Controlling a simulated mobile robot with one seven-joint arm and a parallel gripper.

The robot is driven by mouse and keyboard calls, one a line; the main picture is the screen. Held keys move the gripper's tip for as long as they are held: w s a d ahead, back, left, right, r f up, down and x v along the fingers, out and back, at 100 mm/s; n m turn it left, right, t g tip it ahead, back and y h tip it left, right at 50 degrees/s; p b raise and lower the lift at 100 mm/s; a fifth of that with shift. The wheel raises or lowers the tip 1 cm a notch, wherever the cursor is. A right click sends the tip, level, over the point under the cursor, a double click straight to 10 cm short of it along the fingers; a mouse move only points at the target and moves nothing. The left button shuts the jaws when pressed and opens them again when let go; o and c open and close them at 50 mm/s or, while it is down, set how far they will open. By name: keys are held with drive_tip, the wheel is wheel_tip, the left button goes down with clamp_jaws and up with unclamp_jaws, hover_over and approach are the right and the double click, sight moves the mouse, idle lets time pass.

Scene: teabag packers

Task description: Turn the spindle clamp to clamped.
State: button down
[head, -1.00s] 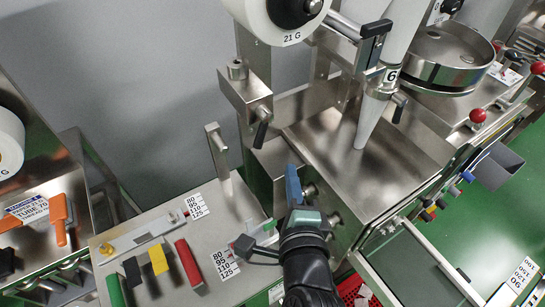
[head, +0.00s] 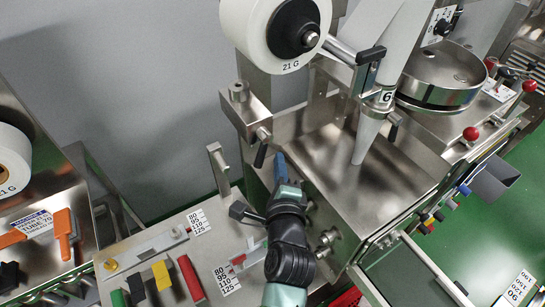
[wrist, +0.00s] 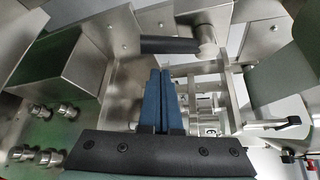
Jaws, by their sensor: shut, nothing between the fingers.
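A lever with a black handle (head: 261,155) hangs from the metal block (head: 245,108) beneath the large reel marked 21 G; I take it as the spindle clamp, though no label on it is readable. In the wrist view a black handle (wrist: 170,46) lies level ahead of the fingers, joined to a round metal pivot at its right; it looks like the same lever. My gripper (head: 280,158), with blue fingers, is shut and empty, just right of and slightly below the lever. In the wrist view the closed fingertips (wrist: 160,72) point at the handle, with a visible gap.
The white reel (head: 258,30) is above, with a black hub (head: 297,30). Right of my gripper are the steel housing (head: 345,180) and a white forming tube (head: 372,135). A plate with a scale and coloured blocks (head: 190,278) lies lower left. Grey wall space is open at left.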

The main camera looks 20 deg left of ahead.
drive_tip(key=shift+s+a+r+p, duration=0.3)
drive_tip(key=shift+s+a+r, duration=0.05)
drive_tip(key=shift+s+a, duration=0.25)
drive_tip(key=shift+w+r+p, duration=0.1)
drive_tip(key=shift+p, duration=0.35)
drive_tip(key=shift+s+m+g, duration=0.2)
drive_tip(key=shift+m+g, duration=0.1)
drive_tip(key=shift+m, duration=0.1)
drive_tip(key=shift+p, duration=0.5)
